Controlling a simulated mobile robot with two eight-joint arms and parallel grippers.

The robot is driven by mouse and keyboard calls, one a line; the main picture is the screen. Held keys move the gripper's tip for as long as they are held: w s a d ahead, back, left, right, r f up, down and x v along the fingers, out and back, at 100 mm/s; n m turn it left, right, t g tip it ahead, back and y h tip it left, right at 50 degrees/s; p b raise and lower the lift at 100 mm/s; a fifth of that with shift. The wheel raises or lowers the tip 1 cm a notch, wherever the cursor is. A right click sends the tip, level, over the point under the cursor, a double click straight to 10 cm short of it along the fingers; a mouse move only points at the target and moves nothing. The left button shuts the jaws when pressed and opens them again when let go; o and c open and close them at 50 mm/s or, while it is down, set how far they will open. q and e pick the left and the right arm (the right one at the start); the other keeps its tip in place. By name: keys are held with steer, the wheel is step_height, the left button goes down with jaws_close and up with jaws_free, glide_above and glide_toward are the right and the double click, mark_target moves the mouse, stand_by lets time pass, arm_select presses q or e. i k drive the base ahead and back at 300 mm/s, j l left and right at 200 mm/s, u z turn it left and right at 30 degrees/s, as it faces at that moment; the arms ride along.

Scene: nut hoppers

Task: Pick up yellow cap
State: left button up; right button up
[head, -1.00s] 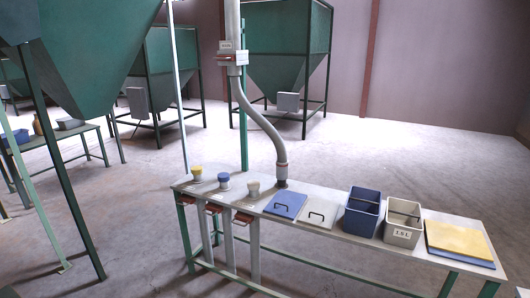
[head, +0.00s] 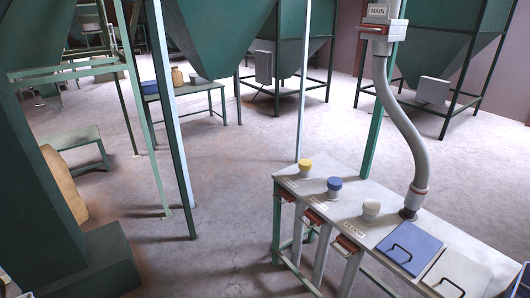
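The yellow cap (head: 305,165) sits on the left end of the grey table (head: 397,222), on top of a short light-coloured pipe stub. A blue cap (head: 334,183) and a whitish cap (head: 371,207) stand in a row to its right on the same table. Neither of my grippers shows in the head view.
A grey hose (head: 400,125) comes down to the table right of the caps. A blue lid (head: 410,247) and a pale lid (head: 458,274) lie flat farther right. Green hopper legs and a post (head: 302,85) stand around. The floor left of the table is clear.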

mark_target(304, 165)
steer(key=i+j, duration=0.2)
steer(key=i, duration=0.5)
steer(key=i+j+u, duration=0.1)
steer(key=i, duration=0.6)
steer(key=i+j+z, duration=0.1)
steer(key=i+z, duration=0.3)
steer(key=i+j+z, duration=0.15)
steer(key=z, duration=0.25)
steer(key=i+j+z, duration=0.2)
steer(key=z, duration=0.25)
steer(key=i+j+z, duration=0.45)
steer(key=j+z, duration=0.25)
steer(key=j, duration=0.1)
